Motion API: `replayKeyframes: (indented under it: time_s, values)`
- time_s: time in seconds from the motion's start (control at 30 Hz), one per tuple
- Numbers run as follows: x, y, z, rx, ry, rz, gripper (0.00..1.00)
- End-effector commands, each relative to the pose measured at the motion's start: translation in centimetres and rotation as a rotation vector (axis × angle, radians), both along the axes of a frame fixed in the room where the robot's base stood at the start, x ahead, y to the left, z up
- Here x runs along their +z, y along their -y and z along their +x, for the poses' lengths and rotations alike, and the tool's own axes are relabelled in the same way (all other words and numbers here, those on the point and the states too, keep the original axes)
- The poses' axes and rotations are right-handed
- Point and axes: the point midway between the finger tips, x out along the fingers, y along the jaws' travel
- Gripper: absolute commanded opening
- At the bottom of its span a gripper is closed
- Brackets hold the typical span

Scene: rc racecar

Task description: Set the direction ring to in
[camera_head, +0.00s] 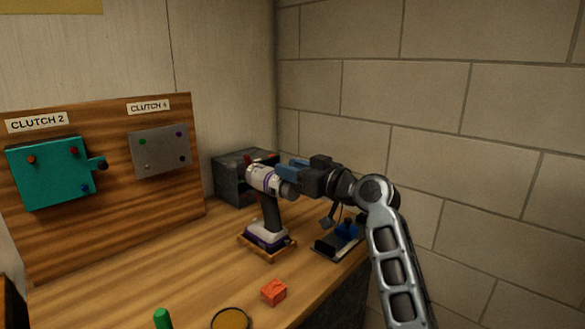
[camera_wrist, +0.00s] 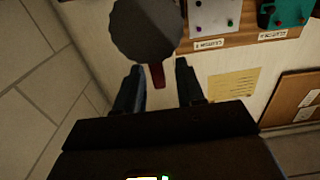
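A white and purple power drill (camera_head: 265,178) stands upright on a small wooden base on the bench, its dark front end pointing right. My gripper (camera_head: 286,167) is at the drill's top right, with its blue fingers close to the drill's head. In the wrist view, my gripper (camera_wrist: 158,72) has its two fingers apart. A small red tab (camera_wrist: 157,78) shows in the gap between them, below a dark round part (camera_wrist: 147,30) that seems to be the drill's front end. I cannot tell whether the fingers touch it. No ring marking is readable.
A wooden board with a teal box (camera_head: 48,175) and a grey plate (camera_head: 160,150) stands at the left. A dark metal box (camera_head: 236,180) is behind the drill. An orange-red block (camera_head: 273,292) lies in front. A black and blue item (camera_head: 342,240) is at the right edge.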

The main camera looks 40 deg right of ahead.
Motion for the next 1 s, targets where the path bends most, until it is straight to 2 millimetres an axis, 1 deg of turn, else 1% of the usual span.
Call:
replayKeyframes:
  time_s: [0.1,0.13,0.5,0.8,1.0]
  values:
    - [-0.02,-0.01,-0.01,0.0,0.0,0.0,0.38]
    - [-0.02,-0.01,-0.01,0.0,0.0,0.0,0.36]
    - [-0.02,0.0,-0.03,0.0,0.0,0.0,0.01]
    - [-0.02,0.06,-0.04,0.0,0.0,0.008,0.0]
    - [-0.03,0.41,-0.02,-0.001,-0.003,0.073,0.0]
